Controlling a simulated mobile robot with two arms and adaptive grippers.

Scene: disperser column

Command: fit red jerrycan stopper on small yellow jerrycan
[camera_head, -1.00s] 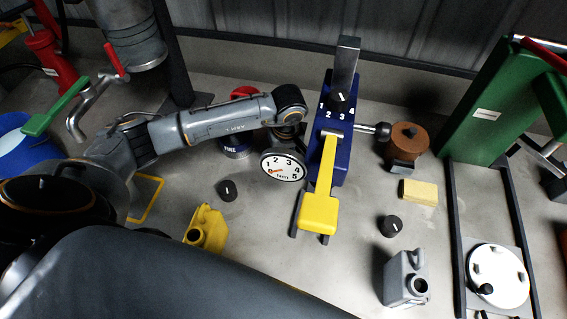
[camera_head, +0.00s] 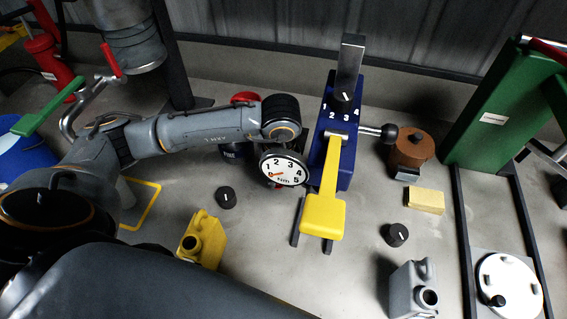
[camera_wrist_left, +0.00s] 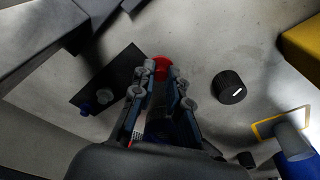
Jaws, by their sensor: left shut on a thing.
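The small yellow jerrycan (camera_head: 207,238) stands on the floor at lower centre-left in the head view, its dark open mouth facing up. Part of a yellow thing, likely the same can, shows at the right edge of the wrist view (camera_wrist_left: 304,42). My left gripper (camera_wrist_left: 158,82) is shut on the red stopper (camera_wrist_left: 161,68), whose red rim shows between the fingertips. In the head view, the gripper is mostly hidden behind the round dial, to the right of and beyond the yellow can. The stopper is apart from the can. My right gripper is not in view.
A black knob (camera_head: 226,197) lies between gripper and yellow can. A grey jerrycan (camera_head: 412,287), another black knob (camera_head: 396,235) and a yellow block (camera_head: 424,201) are further right.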

